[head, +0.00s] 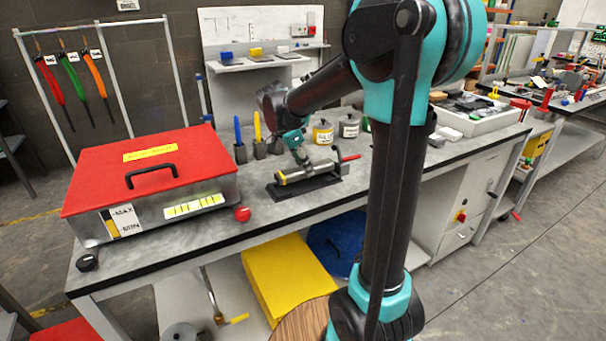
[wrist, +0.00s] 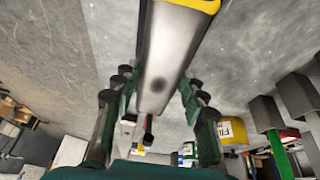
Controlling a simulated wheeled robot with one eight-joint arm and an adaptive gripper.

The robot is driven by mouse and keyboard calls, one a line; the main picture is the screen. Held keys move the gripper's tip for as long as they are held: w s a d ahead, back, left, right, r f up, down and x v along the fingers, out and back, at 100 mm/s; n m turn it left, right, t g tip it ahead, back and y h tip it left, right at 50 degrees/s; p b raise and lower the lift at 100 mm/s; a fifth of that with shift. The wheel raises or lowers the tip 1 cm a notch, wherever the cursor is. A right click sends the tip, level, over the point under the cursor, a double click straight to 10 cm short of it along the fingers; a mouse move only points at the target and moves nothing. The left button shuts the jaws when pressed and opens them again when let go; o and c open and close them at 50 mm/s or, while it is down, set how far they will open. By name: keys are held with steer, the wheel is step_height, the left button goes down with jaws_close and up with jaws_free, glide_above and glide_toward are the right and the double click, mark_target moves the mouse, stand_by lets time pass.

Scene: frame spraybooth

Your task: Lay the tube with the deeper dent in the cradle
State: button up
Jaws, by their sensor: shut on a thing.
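A silver tube with a yellow end band (head: 303,173) lies along the low black cradle (head: 310,188) on the grey bench; whether it rests fully in it or sits just above, I cannot tell. My gripper (head: 299,160) reaches down from above and is shut on this tube. In the wrist view the tube (wrist: 172,55) runs between the green finger pads of the gripper (wrist: 157,100), with a dark round dent facing the camera. Its depth cannot be judged. No second tube is clearly in view.
A red-lidded metal box (head: 150,175) fills the bench's left side, with a red ball (head: 243,214) at its corner. Blue and yellow-handled tools (head: 257,130) and labelled tins (head: 323,133) stand behind the cradle. A red handle (head: 350,157) is right of the tube.

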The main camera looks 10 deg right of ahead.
mark_target(300, 167)
steer(key=shift+w+a+f, duration=0.15)
steer(key=shift+w+f, duration=0.05)
steer(key=shift+w, duration=0.15)
steer(key=shift+f, duration=1.6)
steer(key=shift+f, duration=0.1)
steer(key=o, duration=1.3)
steer(key=shift+s, duration=0.1)
steer(key=v, duration=1.2)
